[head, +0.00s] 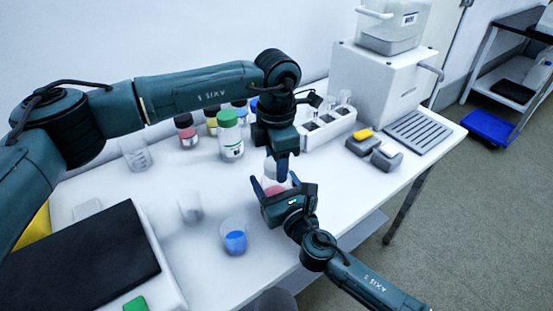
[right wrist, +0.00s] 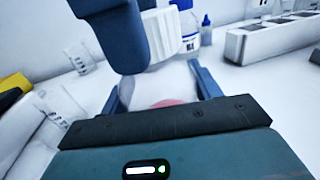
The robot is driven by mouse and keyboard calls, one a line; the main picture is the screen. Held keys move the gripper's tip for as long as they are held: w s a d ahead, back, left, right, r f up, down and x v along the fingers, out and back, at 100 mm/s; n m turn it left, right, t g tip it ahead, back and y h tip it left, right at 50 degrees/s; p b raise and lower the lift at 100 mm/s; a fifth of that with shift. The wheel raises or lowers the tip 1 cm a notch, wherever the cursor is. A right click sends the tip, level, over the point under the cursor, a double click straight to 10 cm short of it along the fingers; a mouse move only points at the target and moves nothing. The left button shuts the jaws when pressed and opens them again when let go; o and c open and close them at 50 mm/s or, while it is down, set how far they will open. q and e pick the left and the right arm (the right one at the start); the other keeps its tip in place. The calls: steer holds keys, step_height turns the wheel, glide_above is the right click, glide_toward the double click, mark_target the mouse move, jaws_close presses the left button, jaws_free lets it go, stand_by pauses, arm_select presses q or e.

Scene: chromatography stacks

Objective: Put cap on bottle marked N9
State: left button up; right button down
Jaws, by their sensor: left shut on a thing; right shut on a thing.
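My right gripper (head: 277,184) is shut on a clear bottle with pink contents (head: 273,190), near the middle of the table. In the right wrist view the bottle (right wrist: 150,88) stands between the fingers. My left gripper (head: 283,168) points down just above it and is shut on a white ribbed cap (right wrist: 166,36). The cap appears above the bottle's mouth, but I cannot tell whether they touch. The left finger hides part of the cap, and my right gripper hides the bottle's lower part. I cannot read a mark on the held bottle.
A green-capped bottle (head: 230,140) and several others stand behind, left of my grippers. A beaker of blue liquid (head: 235,240) stands at the front. A white rack (head: 328,128) stands right, near a white instrument (head: 380,85). A black-topped device (head: 80,265) is at lower left.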

arm_select(q)
steer(key=m, duration=1.5)
steer(key=shift+m, duration=0.3)
steer(key=m, duration=0.4)
steer(key=shift+f+m, duration=0.1)
steer(key=shift+m, duration=0.2)
steer(key=o, duration=1.1)
steer(key=shift+r, duration=2.3)
steer(key=shift+c, duration=0.5)
